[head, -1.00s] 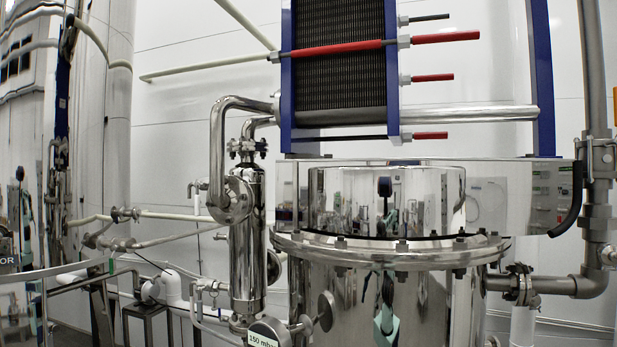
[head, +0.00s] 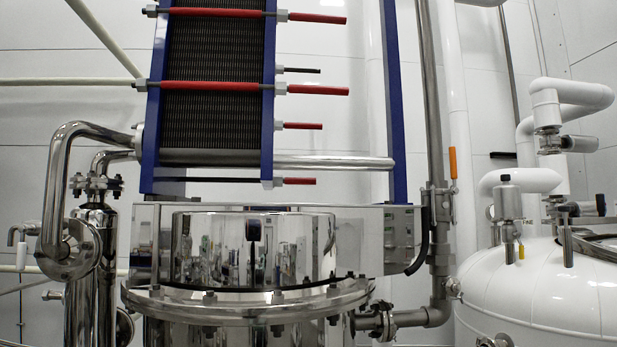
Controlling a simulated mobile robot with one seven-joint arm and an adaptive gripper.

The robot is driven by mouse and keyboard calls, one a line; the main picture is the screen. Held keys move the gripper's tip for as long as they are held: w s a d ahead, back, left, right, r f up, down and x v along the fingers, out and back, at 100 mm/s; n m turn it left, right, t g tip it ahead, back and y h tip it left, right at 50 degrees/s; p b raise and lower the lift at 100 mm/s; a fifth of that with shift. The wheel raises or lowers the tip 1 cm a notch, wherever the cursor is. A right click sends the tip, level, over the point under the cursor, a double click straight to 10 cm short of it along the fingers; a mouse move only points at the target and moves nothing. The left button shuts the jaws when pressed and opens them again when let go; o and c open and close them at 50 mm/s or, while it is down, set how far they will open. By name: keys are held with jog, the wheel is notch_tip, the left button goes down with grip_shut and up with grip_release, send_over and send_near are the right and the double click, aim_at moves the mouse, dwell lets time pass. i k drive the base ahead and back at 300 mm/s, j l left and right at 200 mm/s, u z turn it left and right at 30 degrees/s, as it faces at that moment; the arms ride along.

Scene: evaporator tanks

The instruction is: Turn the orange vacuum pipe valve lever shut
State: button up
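The orange lever (head: 453,163) is upright, beside the grey vertical vacuum pipe (head: 434,110) right of centre in the head view. It joins a metal valve body (head: 440,203) on that pipe, just right of the black-edged end of the shiny steel box. The lever looks roughly parallel to the pipe. Nothing touches it. My gripper is not directly in view, so its state does not show.
A polished steel tank (head: 250,300) fills the lower middle. A blue-framed plate heat exchanger (head: 215,85) with red rods stands above it. A white tank (head: 540,290) with valves and pipes is at the right. White pipes run behind the lever.

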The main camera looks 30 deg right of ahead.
aim_at(454, 190)
jog(key=z, duration=1.6)
jog(key=k+l+u, duration=0.1)
jog(key=l, duration=1.1)
jog(key=i+l+u, duration=0.15)
jog(key=l, duration=0.2)
